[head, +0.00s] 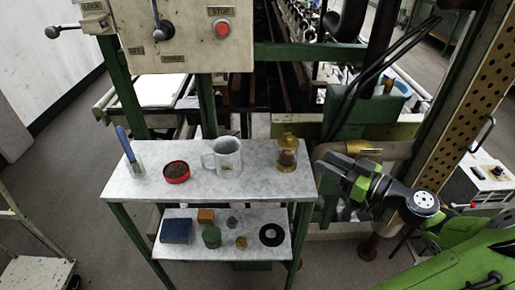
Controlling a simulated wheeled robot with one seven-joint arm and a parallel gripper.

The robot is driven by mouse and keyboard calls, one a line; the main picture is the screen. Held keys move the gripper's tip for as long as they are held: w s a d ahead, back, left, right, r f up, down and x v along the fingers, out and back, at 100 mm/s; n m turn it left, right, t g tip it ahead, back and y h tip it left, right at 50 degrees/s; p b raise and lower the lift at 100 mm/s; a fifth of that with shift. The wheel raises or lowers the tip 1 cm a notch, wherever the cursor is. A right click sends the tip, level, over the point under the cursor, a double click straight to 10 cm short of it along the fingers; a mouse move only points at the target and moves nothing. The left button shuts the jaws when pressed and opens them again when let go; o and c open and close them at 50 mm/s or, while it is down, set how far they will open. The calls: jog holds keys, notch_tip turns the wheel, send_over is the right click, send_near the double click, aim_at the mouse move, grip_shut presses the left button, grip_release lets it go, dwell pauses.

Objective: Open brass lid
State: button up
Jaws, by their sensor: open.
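A brass-coloured plate (364,147), which looks like a lid, lies on top of the tan pipe (398,151) right of the shelf stand; it looks closed. A small jar (287,158) with a brass-coloured top (287,137) stands upright at the right end of the upper shelf; its top is on. My gripper (325,170) is open, just right of the shelf's right end, below and left of the brass plate. It appears apart from both. I see nothing between its fingers, though they are small and partly dark here.
The upper shelf (250,186) holds a grey mug (224,155), a red tin (176,172) and a blue-handled brush (129,150). The lower shelf holds a blue box (176,230) and several small items. A green post and perforated beam (468,110) rise near my arm.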

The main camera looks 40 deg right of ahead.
aim_at(284, 141)
jog(key=shift+t+h, duration=0.3)
jog(key=w, duration=0.5)
jog(key=w+a+b, duration=0.1)
jog(key=w, duration=0.4)
jog(key=w+a, duration=0.1)
jog(key=w, duration=0.4)
jog(key=shift+a+r+b, duration=0.2)
jog(key=shift+r+b, duration=0.05)
jog(key=shift+b, duration=0.1)
jog(key=shift+s, duration=0.1)
jog(key=shift+c, duration=0.3)
grip_shut()
